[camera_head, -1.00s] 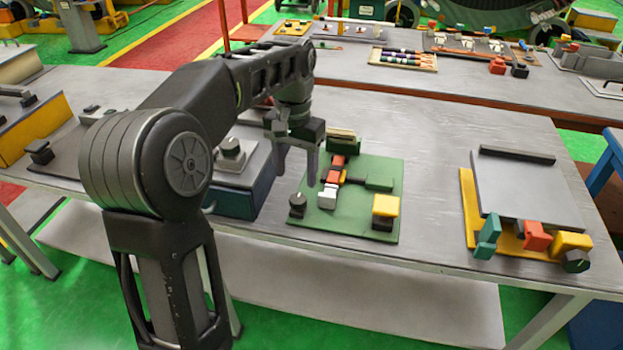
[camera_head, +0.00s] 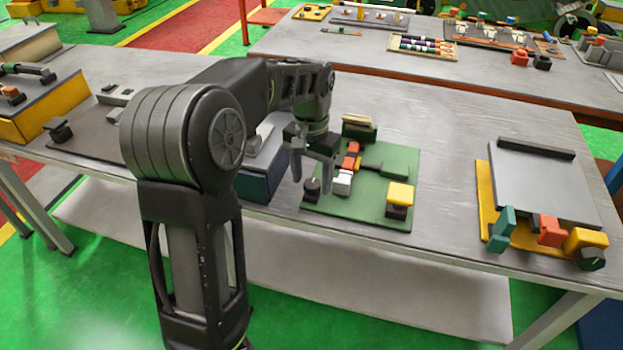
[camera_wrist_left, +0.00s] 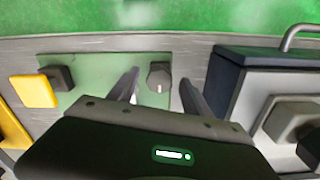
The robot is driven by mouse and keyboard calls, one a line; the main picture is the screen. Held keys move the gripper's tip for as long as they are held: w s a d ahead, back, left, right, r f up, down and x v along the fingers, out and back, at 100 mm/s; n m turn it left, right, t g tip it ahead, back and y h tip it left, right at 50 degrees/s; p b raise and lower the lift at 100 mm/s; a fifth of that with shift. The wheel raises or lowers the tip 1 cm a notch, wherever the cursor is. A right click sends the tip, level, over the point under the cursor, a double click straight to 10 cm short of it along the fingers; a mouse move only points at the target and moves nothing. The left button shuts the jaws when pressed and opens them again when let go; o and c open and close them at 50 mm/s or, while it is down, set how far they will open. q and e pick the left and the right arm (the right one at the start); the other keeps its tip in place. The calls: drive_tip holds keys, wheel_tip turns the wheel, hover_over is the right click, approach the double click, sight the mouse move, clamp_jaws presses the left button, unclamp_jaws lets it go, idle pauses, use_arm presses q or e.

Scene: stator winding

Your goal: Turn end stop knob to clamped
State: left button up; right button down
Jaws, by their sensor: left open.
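A dark knob (camera_head: 312,187) stands at the front left corner of the green plate (camera_head: 385,217) on the near table. In the left wrist view the knob (camera_wrist_left: 159,77) shows a pale mark on its top. My left gripper (camera_head: 312,188) is open and points down over this corner. In the wrist view the fingers (camera_wrist_left: 160,92) lie on either side of the knob, with gaps to both; whether they are at its height I cannot tell. A second dark knob (camera_wrist_left: 58,78) sits beside a yellow block (camera_wrist_left: 34,91) on the same plate. My right gripper is not seen.
A blue box with a grey top (camera_wrist_left: 252,52) stands close beside the green plate. Red and white blocks (camera_head: 347,170) lie on the plate. A yellow fixture with a grey plate (camera_head: 541,185) stands at the right, with bare table between.

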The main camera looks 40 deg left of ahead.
use_arm(q)
drive_tip(key=shift+f, duration=0.4)
drive_tip(key=shift+c, duration=0.6)
clamp_jaws()
